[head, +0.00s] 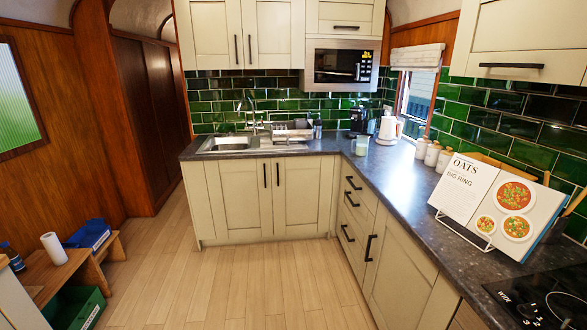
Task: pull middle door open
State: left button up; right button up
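Several doors show in the head view, and I cannot tell which one is the middle door. Under the sink are two cream cabinet doors, a left one (235,203) and a right one (302,200), both shut, with upright black handles side by side. A cream lower door (400,280) with a black handle (370,248) is on the right run, also shut. Dark wooden panelling (148,110) at the left, beyond the wooden post, may include a door; no handle is clear there. Neither gripper is in view.
Light wooden floor (235,285) lies clear before the cabinets. The dark worktop (385,175) carries a kettle (390,128), jars and an open cookbook (500,205).

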aim_at(273, 31)
jog(key=i, duration=3.85)
jog(key=z, duration=0.1)
